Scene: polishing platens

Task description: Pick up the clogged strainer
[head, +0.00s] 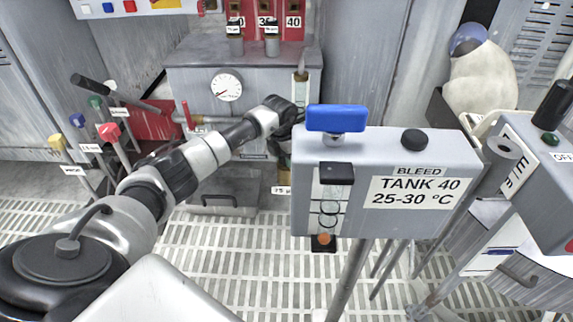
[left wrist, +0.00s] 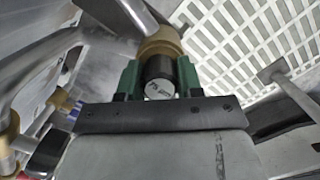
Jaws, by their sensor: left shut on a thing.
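In the left wrist view, the green fingers of my left gripper (left wrist: 158,78) close on both sides of a dark cylinder with a pale round end face marked 75, which I take to be the strainer (left wrist: 160,88). A brass-coloured collar (left wrist: 160,46) sits just beyond it; I cannot tell whether the strainer is still seated there. In the head view, my left gripper (head: 285,138) reaches in beside the grey tank box, which hides part of it. A "75 µ" label (head: 282,190) shows below it. Whether the strainer is clogged does not show. My right gripper is out of view.
The grey "TANK 40" box (head: 425,165) with a blue handle (head: 337,118) stands close right of my left gripper. A gauge panel (head: 190,90) is behind my arm. Colour-tipped levers (head: 108,131) stand at left. White grating covers the floor.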

